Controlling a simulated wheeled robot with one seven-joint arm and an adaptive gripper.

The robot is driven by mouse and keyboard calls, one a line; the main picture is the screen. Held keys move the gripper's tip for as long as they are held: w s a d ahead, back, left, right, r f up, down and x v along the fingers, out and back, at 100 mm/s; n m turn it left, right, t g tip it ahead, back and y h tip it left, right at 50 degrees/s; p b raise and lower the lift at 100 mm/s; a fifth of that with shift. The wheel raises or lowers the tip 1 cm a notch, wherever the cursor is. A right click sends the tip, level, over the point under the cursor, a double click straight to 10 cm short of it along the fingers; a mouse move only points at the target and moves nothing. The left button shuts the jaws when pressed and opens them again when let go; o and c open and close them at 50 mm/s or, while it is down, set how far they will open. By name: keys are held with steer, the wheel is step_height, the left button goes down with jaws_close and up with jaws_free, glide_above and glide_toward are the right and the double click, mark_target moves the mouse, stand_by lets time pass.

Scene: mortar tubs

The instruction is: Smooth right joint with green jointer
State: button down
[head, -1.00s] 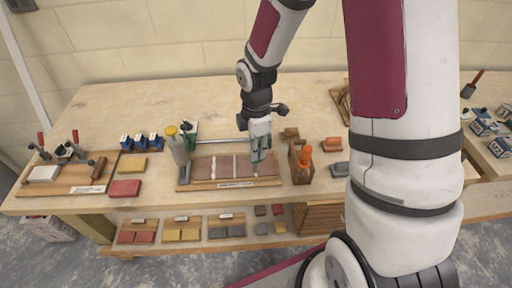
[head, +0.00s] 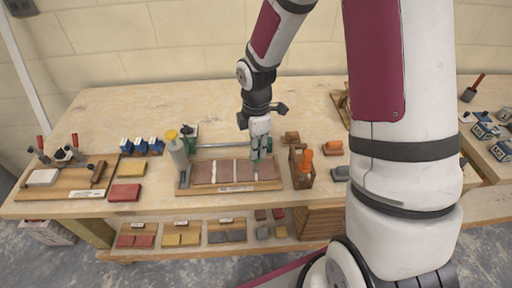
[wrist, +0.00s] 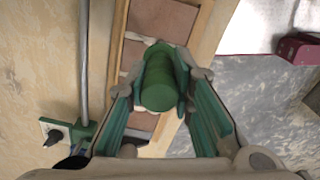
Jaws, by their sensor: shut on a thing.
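My gripper (head: 255,157) is shut on the green jointer, whose green cylindrical handle (wrist: 167,82) shows between the fingers in the wrist view. The jointer is over the right end of the wooden board (head: 230,188), at the far end of the right joint (head: 256,172). The board carries a row of brown bricks (head: 224,171) with white mortar joints between them. Pale mortar (wrist: 133,74) shows beside the handle in the wrist view. The jointer's working tip is hidden, so I cannot tell whether it touches the mortar.
A wooden holder with an orange-handled tool (head: 306,161) stands just right of the board. A metal rod (head: 217,145) runs behind the board. The back of the table is clear.

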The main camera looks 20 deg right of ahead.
steer(key=shift+w+d, duration=0.15)
steer(key=shift+w, duration=0.3)
steer(key=shift+w, duration=0.15)
steer(key=shift+w+d, duration=0.2)
steer(key=shift+w, duration=0.3)
steer(key=shift+w+f, duration=0.1)
steer(key=shift+w+d+b, duration=0.25)
steer(key=shift+w+b, duration=0.15)
steer(key=shift+w, duration=0.2)
steer(key=shift+w+d, duration=0.15)
steer(key=shift+w, duration=0.5)
stand_by(0.4)
